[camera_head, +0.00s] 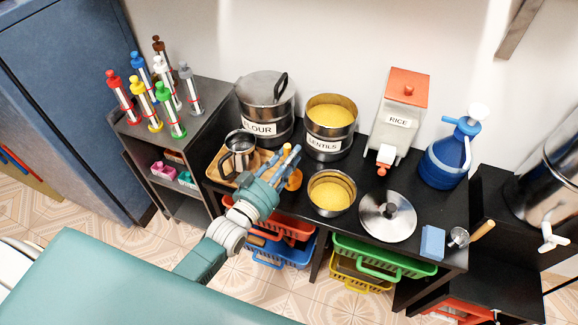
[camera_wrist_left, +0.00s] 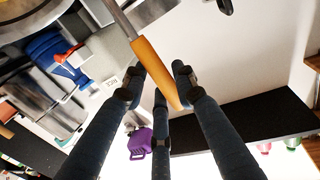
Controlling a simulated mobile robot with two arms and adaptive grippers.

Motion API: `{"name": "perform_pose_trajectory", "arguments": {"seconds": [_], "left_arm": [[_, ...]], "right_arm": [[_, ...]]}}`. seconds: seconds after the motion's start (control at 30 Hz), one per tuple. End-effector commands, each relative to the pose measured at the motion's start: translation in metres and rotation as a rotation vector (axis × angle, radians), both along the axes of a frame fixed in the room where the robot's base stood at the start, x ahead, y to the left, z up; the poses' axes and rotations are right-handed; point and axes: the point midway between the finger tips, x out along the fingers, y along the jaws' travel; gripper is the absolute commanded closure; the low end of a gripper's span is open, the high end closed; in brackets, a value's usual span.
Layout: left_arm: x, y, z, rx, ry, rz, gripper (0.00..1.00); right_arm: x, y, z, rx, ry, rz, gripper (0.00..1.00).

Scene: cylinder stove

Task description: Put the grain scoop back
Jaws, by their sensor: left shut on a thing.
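My left gripper (camera_head: 288,158) reaches over the wooden tray from the front, left of the sieve pot. In the left wrist view its fingers (camera_wrist_left: 160,82) are shut on an orange handle (camera_wrist_left: 152,66) with a thin metal shaft (camera_wrist_left: 120,18). This looks like the grain scoop; its head is out of that view and I cannot make it out in the head view. Another yellow-handled metal scoop (camera_head: 459,236) lies by a small blue box (camera_head: 432,243) at the table's right front. My right gripper is not in view.
A steel jug (camera_head: 240,146) stands on the wooden tray (camera_head: 213,172). Flour (camera_head: 259,130) and lentils (camera_head: 324,144) canisters, a yellow-filled bowl (camera_head: 331,208), a round lid (camera_head: 388,222), a rice dispenser (camera_head: 397,122) and a blue jug (camera_head: 443,165) crowd the black table.

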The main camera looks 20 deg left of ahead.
Motion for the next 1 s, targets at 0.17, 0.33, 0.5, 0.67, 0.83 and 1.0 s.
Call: {"name": "perform_pose_trajectory", "arguments": {"seconds": [0.17, 0.33, 0.5, 0.67, 0.83, 1.0], "left_arm": [[0.000, 0.000, -0.017, 0.000, 0.002, -0.001, 1.00], [0.000, 0.000, -0.039, 0.000, 0.000, 0.000, 1.00], [0.000, 0.000, -0.043, 0.000, -0.002, 0.000, 1.00], [0.000, 0.000, -0.043, 0.000, -0.002, 0.000, 1.00], [0.000, 0.000, -0.046, 0.000, 0.000, 0.000, 0.63], [0.000, 0.000, -0.046, 0.000, 0.000, 0.000, 0.54]], "right_arm": [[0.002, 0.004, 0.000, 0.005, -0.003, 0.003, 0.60], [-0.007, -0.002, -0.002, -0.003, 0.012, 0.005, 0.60], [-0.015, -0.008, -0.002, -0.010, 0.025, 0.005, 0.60], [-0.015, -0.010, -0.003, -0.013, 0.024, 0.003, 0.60], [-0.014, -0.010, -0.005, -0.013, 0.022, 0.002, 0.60], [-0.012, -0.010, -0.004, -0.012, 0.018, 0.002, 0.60]]}}
